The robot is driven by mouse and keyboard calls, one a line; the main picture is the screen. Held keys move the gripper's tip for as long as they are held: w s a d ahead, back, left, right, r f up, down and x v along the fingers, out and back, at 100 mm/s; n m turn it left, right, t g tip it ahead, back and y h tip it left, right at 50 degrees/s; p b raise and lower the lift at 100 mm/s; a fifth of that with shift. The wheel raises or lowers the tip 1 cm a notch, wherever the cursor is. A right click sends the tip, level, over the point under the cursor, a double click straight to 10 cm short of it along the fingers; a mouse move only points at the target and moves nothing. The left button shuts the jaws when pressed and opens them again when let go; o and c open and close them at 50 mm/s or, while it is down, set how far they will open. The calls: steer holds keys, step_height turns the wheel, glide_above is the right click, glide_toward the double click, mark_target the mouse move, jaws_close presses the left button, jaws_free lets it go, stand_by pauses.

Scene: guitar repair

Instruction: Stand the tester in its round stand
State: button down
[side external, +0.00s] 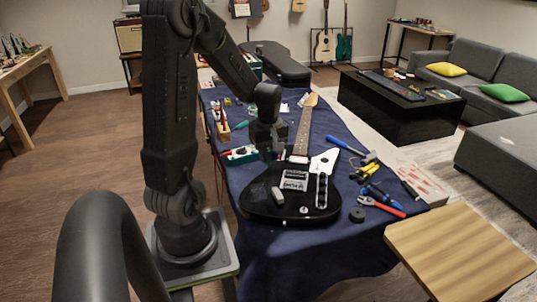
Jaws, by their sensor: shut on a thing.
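My gripper (267,152) is over the table, just behind the body of the black electric guitar (262,203). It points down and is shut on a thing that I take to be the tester. The tester is too small and dark here to make out, and its tilt cannot be told. A small black round piece (357,215), which looks like the round stand, sits on the blue cloth right of the guitar's lower end. My gripper is well apart from it, to the left and farther back.
The guitar lies along the cloth-covered table (335,240). A green-and-white box (240,155) stands left of my gripper. A blue-handled hammer (345,145), pliers (382,195) and a red-handled tool (382,207) lie at right. A wooden stool (460,250) stands at front right.

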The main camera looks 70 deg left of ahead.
steer(key=w+d+f, duration=0.2)
steer(key=w+f, duration=0.1)
steer(key=w, duration=1)
steer(key=w+d+f, duration=0.7)
steer(key=w+d, duration=0.3)
steer(key=w, duration=0.3)
steer(key=shift+s+d+f, duration=0.1)
steer(key=shift+f, duration=1.1)
steer(key=shift+s+d+f, duration=0.1)
steer(key=shift+f, duration=1.1)
steer(key=shift+f, duration=1.45)
stand_by(0.4)
steer(key=c, duration=0.9)
jaws_free()
steer(key=shift+o, duration=0.6)
steer(key=o, duration=0.4)
steer(key=shift+r, duration=0.1)
